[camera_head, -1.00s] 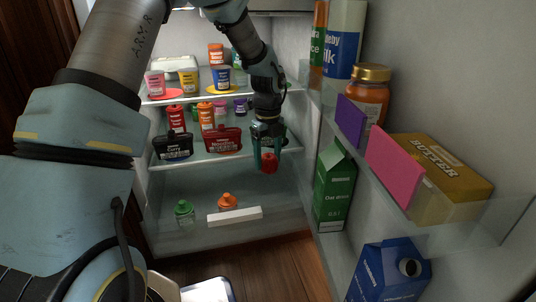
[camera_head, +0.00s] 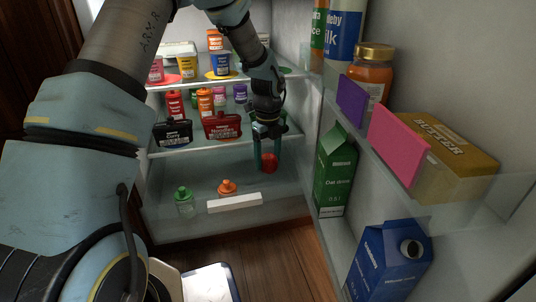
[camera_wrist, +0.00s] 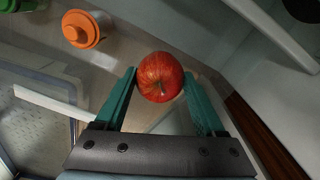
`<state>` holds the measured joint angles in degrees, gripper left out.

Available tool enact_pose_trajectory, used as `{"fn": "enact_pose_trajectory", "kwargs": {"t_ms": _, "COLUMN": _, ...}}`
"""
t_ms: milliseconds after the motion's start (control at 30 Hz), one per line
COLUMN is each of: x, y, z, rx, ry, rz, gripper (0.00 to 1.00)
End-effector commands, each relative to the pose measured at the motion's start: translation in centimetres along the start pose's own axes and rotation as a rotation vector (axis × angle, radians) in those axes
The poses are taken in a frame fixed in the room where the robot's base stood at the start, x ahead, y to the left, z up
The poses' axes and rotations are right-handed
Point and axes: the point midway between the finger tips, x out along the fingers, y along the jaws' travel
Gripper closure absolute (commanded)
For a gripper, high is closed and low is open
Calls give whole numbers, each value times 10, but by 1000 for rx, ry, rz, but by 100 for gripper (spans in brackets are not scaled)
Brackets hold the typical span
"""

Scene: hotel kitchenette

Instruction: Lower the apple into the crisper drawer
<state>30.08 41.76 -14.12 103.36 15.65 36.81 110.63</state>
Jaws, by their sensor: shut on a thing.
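A red apple (camera_head: 269,162) is held between the teal fingers of my gripper (camera_head: 267,157). In the wrist view the apple (camera_wrist: 160,77) sits between the two fingertips of my gripper (camera_wrist: 161,82). The crisper drawer (camera_head: 165,215) is the clear bin at the fridge's bottom, with a white handle (camera_head: 234,202) on its front. The apple hangs near the right back part of the drawer. I cannot tell exactly how far it is above the drawer floor.
A green-capped bottle (camera_head: 184,201) and an orange-capped item (camera_head: 227,188) are in the drawer, left of the apple. Shelves above hold several jars, bottles and a red takeaway-like box (camera_head: 222,126). A green oat drink carton (camera_head: 336,172) stands close by in the door at right.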

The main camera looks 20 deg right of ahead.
Motion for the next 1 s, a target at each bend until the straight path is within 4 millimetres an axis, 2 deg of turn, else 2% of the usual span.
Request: {"fn": "enact_pose_trajectory", "kwargs": {"t_ms": 1000, "x": 49, "y": 0, "z": 0, "rx": 0, "ry": 0, "rz": 0, "gripper": 87}}
